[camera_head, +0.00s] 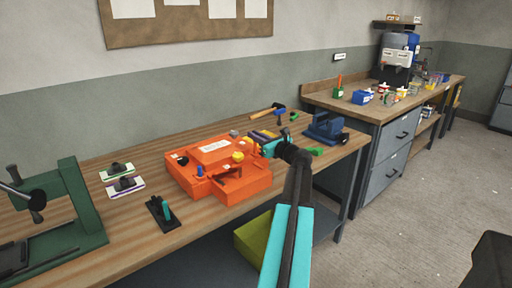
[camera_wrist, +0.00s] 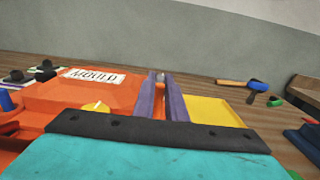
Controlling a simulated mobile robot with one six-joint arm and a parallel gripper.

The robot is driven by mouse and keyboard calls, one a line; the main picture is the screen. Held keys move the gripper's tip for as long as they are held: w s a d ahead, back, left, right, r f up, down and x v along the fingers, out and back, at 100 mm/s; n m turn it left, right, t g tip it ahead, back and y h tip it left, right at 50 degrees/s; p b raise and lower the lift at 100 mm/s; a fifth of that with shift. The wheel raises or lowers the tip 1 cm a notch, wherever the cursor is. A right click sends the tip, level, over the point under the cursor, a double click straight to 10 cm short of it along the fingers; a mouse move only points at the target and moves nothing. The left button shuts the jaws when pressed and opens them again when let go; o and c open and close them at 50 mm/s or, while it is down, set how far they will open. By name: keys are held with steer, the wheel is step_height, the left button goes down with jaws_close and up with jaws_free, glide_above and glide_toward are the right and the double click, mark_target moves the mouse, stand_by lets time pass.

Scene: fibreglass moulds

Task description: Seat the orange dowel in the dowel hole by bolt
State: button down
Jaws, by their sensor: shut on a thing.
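The orange mould (camera_head: 230,187) lies on the wooden workbench, with a white label reading MOULD (camera_wrist: 95,75) on top. It carries a yellow knob (camera_head: 238,157) and a blue peg (camera_head: 199,171). My gripper (camera_head: 262,149) is at the mould's right side. In the wrist view its two purple fingers (camera_wrist: 161,82) are shut on the orange dowel (camera_wrist: 159,100), which shows as a thin upright strip between them. The dowel's lower end is hidden behind the gripper body. I cannot make out the dowel hole or the bolt, nor whether the dowel touches the mould.
A yellow block (camera_wrist: 212,110) lies right of the fingers. A hammer (camera_head: 267,112) lies behind the mould. A blue vice (camera_head: 325,128) stands to the right, and a green press (camera_head: 72,205) to the left. A black stand with a green peg (camera_head: 164,210) is in front.

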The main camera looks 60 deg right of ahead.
mark_target(256, 145)
steer(key=shift+f, duration=0.25)
steer(key=shift+f, duration=1.9)
steer(key=shift+f, duration=0.1)
steer(key=c, duration=1.8)
jaws_free()
steer(key=v, duration=1.2)
steer(key=shift+b, duration=0.4)
